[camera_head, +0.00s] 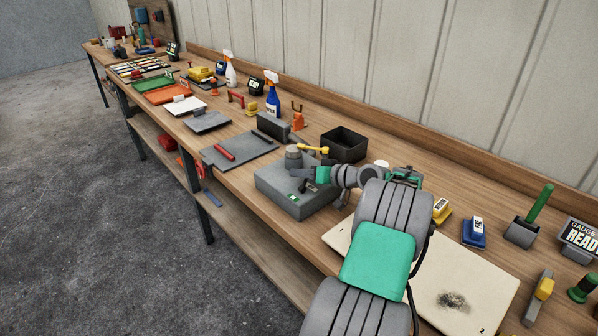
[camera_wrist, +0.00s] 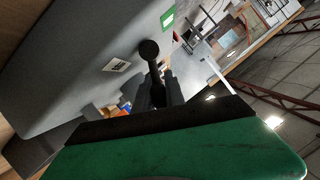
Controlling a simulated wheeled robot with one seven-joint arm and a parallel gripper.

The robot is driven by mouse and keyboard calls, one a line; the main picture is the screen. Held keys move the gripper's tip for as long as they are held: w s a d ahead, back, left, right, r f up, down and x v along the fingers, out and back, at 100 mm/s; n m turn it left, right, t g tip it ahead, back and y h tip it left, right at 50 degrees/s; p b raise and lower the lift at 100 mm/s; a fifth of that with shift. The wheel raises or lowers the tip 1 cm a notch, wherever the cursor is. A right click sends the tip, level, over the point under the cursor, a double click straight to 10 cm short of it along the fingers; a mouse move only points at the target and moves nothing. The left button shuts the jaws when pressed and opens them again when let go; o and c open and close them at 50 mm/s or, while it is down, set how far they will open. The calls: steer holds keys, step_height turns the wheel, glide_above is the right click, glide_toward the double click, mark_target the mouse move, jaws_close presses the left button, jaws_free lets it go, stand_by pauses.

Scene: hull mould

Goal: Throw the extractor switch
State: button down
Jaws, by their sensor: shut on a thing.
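The extractor switch looks to be the grey box (camera_head: 290,200) on the bench in front of my arm, with a small green label on its top. In the wrist view its grey face (camera_wrist: 75,70) fills the left side, with a white label and a green label. A dark lever with a round knob (camera_wrist: 149,48) stands out from it. My gripper (camera_wrist: 160,88) is shut on the lever below the knob. In the head view my gripper (camera_head: 307,178) is over the box, and the lever is small and partly hidden by the fingers.
A black open bin (camera_head: 344,144) stands just behind my wrist. A grey plate with a red handle (camera_head: 224,154) lies left of the box. A pale board (camera_head: 485,290) with a dark smudge lies under my arm. Spray bottles and tools line the bench.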

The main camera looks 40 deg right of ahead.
steer(key=shift+d, duration=0.1)
steer(key=c, duration=1.4)
jaws_free()
steer(key=b+v, duration=0.1)
steer(key=v, duration=0.6)
steer(key=shift+s, duration=0.4)
steer(key=shift+d, duration=0.1)
